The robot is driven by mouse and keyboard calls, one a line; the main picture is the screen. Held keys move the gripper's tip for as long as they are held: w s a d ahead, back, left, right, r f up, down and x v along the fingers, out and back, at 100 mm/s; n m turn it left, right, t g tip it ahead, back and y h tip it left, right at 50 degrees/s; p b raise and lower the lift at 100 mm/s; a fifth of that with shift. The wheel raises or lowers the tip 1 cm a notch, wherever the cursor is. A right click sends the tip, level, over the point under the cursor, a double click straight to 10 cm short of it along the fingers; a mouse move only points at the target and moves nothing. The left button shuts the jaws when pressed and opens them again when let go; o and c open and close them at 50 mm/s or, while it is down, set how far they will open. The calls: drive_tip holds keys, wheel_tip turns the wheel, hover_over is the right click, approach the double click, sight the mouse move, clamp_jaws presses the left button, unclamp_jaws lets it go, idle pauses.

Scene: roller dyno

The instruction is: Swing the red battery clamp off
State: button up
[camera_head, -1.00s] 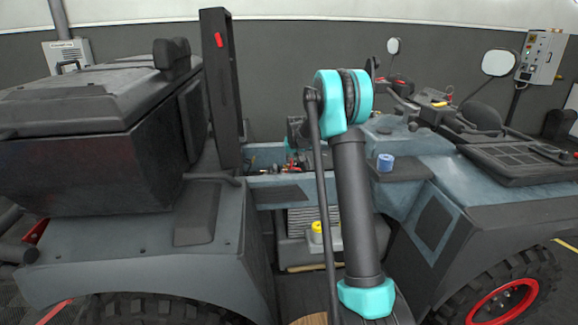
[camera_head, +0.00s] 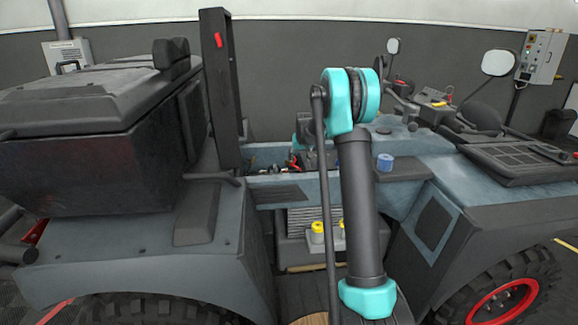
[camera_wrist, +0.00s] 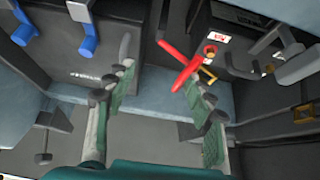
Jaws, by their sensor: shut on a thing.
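The red battery clamp (camera_wrist: 181,66) shows in the wrist view as a red, forked piece beside a brass-coloured post, at the tip of the right finger. My gripper (camera_wrist: 157,82) has its green-padded fingers on either side of the picture, with a wide gap visible between them. The right fingertip meets the red clamp; the exact contact of the left finger is unclear. In the head view a small red part (camera_head: 294,162) shows in the open bay, left of my arm. My gripper is mostly hidden there behind my arm.
An upright black panel (camera_head: 222,90) stands left of the bay. Blue levers (camera_wrist: 85,38) and a dark box with a white label (camera_wrist: 218,37) flank the wrist view.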

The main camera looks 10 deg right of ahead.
drive_tip(key=shift+o, duration=0.3)
drive_tip(key=shift+d, duration=0.35)
drive_tip(key=o, duration=0.4)
drive_tip(key=shift+d+f, duration=0.1)
drive_tip(key=shift+d, duration=0.75)
drive_tip(key=o, duration=0.3)
drive_tip(key=shift+c, duration=1.2)
